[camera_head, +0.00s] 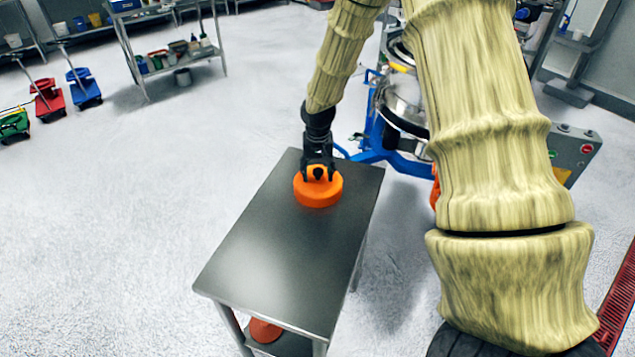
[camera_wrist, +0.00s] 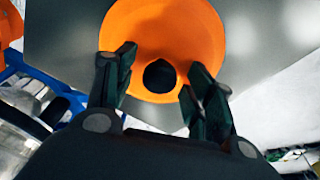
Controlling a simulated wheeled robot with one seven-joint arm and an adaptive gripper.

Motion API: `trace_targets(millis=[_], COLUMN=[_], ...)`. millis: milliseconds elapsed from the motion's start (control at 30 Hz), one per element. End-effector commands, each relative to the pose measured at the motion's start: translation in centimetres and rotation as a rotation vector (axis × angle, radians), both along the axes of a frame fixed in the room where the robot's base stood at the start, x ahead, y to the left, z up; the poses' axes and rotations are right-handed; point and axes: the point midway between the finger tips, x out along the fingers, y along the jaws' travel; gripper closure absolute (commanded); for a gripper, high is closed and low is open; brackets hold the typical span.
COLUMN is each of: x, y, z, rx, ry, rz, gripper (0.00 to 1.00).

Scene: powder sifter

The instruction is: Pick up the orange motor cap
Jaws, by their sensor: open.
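The orange motor cap (camera_head: 318,192) is a round orange disc lying on the far part of the grey metal table (camera_head: 265,255). In the wrist view my gripper (camera_wrist: 160,75) is open, with one finger on each side of the dark spot. Nothing is held. I cannot tell whether the fingertips touch the cap.
A second orange disc (camera_head: 264,330) sits on the table's lower shelf. A blue-framed machine with a steel drum (camera_head: 405,105) stands behind the table on the right. A shelf cart (camera_head: 175,70) stands at the back left. The floor left of the table is clear.

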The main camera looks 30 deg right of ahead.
Motion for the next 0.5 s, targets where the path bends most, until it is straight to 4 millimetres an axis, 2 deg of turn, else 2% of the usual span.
trace_targets(millis=[367,500], x=[0.08,0.06], y=[-0.04,-0.04], z=[-0.51,-0.51], rx=[0.0,0.0], ry=[-0.001,-0.001], rz=[0.001,0.001], gripper=[0.46,0.7])
